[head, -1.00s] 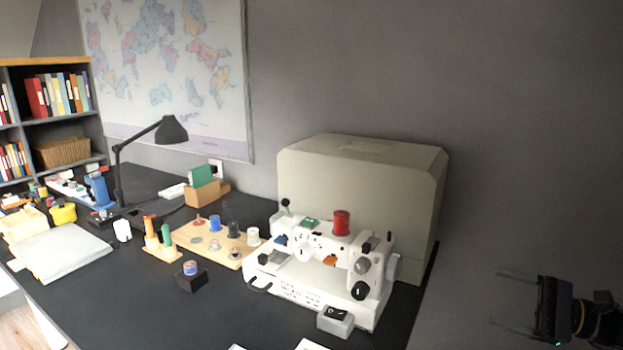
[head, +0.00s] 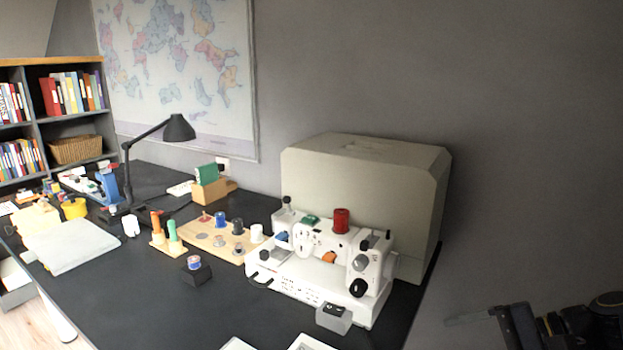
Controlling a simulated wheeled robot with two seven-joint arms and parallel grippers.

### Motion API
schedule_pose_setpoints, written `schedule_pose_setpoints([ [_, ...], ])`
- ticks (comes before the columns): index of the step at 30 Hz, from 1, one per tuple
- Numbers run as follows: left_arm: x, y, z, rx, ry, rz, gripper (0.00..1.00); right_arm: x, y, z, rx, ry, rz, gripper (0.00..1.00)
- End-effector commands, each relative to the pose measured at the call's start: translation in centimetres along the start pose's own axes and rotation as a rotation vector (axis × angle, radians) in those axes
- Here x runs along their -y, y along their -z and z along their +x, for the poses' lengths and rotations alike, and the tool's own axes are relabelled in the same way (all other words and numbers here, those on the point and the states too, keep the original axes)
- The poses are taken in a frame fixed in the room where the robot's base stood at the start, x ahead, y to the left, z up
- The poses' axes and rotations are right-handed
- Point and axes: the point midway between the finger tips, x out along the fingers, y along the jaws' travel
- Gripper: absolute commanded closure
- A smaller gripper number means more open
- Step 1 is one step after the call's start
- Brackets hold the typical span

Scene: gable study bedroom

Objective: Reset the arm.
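My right gripper (head: 455,340) is at the lower right corner of the head view, off the table's right edge and in front of the grey wall. One finger shows, set at the outer end of the palm; the other is cut off by the frame's bottom edge. It looks open, with nothing seen between the fingers. It is apart from the sewing machine (head: 325,258) to its left. My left gripper is out of view.
The dark table (head: 150,300) holds a beige case (head: 365,185), a thread board (head: 225,243), a small grey box (head: 334,318), a black lamp (head: 178,128) and a folded cloth (head: 75,245). A bookshelf (head: 60,120) stands at the left.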

Motion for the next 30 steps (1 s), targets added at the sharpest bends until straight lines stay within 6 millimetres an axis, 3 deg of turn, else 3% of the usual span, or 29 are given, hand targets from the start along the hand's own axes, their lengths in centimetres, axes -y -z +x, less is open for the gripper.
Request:
schedule_pose_setpoints([
  [1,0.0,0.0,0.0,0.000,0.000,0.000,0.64,-1.2,-2.1,0.6,-0.037,-0.057,-0.085,0.21],
  [3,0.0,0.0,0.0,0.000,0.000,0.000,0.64,-3.5,-4.2,1.4,-0.099,-0.143,-0.215,0.21],
  [6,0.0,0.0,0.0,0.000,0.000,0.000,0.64,-6.8,-6.3,2.0,-0.180,-0.247,-0.401,0.21],
  [12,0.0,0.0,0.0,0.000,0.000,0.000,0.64,-11.7,-8.1,2.5,-0.298,-0.378,-0.703,0.21],
  [19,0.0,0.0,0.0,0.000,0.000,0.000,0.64,-15.6,-8.6,3.1,-0.404,-0.467,-1.004,0.21],
  [21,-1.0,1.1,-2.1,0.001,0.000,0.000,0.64,-13.5,-9.7,1.6,-0.400,-0.469,-0.990,0.21],
  [30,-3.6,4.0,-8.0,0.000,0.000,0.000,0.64,-8.6,-13.0,-2.1,-0.398,-0.468,-0.984,0.21],
])
